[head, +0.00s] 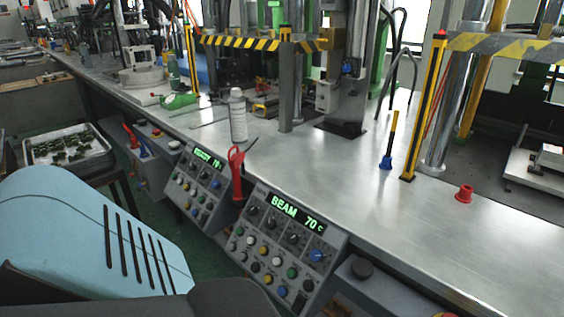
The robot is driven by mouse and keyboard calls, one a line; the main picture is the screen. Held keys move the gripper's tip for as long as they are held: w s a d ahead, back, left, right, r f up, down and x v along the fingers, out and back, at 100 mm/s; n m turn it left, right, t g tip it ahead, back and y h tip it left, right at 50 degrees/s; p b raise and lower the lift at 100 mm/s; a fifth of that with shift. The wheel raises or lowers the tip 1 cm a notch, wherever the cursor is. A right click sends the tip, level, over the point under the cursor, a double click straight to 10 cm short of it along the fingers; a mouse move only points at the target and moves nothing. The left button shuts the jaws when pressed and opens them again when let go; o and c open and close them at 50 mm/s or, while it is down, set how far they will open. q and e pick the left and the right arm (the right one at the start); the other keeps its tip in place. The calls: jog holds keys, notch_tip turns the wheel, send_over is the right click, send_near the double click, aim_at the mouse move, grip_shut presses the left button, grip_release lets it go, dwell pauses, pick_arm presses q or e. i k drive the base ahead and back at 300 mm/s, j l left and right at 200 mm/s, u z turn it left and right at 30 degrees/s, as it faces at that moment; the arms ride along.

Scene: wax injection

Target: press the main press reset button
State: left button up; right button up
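The near control panel (283,248) is a sloped grey box on the front of the steel bench, with a green display (296,215) reading "BEAM 70 c". Below the display are several knobs and white, yellow, green, blue, red and black buttons. A blue button (317,256) sits at its right side. The labels are too small to read, so I cannot tell which button is the main press reset. A similar panel (198,188) stands further left, with a green display reading about "READY 70". Neither of my grippers is in view.
A red-handled tool (236,173) stands between the panels. A white bottle (237,116), a blue-based peg (386,162) and a red cap (464,193) stand on the bench (330,178). A tray (68,146) of green parts is at left.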

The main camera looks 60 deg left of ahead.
aim_at(281, 291)
jog(key=i+l, duration=0.1)
jog(key=i, duration=0.3)
jog(key=i+l, duration=0.1)
jog(key=i, duration=0.25)
jog(key=i+u, duration=0.2)
jog(key=u, duration=2.25)
